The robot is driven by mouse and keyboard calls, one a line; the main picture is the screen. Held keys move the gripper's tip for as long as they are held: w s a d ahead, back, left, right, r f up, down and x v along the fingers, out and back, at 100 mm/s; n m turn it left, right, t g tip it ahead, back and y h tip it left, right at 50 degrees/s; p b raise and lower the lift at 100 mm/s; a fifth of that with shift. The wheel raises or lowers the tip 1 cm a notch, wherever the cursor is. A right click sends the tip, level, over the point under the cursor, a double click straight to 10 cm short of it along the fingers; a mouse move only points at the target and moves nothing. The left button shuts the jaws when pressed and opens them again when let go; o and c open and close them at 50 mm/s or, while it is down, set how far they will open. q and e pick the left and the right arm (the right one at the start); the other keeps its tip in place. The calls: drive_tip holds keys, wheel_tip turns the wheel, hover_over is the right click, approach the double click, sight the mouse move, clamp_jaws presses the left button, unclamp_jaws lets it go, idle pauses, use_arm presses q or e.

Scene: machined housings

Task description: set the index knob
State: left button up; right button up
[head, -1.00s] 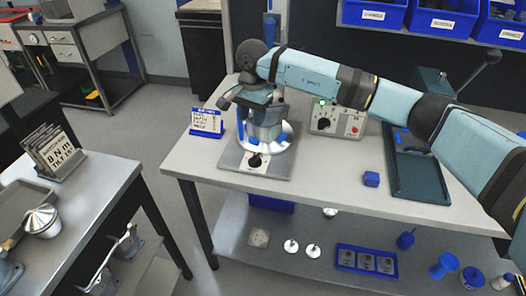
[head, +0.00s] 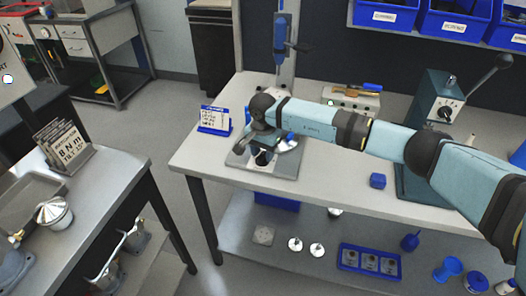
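A black knob (head: 263,157) sits at the front of a grey metal base plate (head: 287,170) on the workbench. I take it to be the index knob. My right arm reaches in from the right, and its dark wrist hangs over the plate. My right gripper (head: 262,148) points down just above or at the knob; I cannot tell whether it touches it, or how far the fingers are apart. A silver round disc (head: 288,144) on the plate is partly hidden behind my gripper. My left gripper is not in view.
A blue-framed card stand (head: 215,120) is left of the plate. A control box (head: 354,98) stands behind my arm. A teal lever machine (head: 447,96) with a dial is at right. A small blue block (head: 377,181) lies near the bench's front edge. The lower shelf holds several parts.

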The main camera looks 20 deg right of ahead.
clamp_jaws()
drive_tip(key=shift+f+m+b, duration=0.2)
drive_tip(key=shift+m+b, duration=0.4)
drive_tip(key=shift+b, duration=0.15)
drive_tip(key=shift+r+m, duration=0.15)
drive_tip(key=shift+m, duration=0.15)
unclamp_jaws()
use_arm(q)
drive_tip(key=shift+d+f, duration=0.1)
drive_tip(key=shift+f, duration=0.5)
use_arm(e)
drive_tip(key=shift+r, duration=0.1)
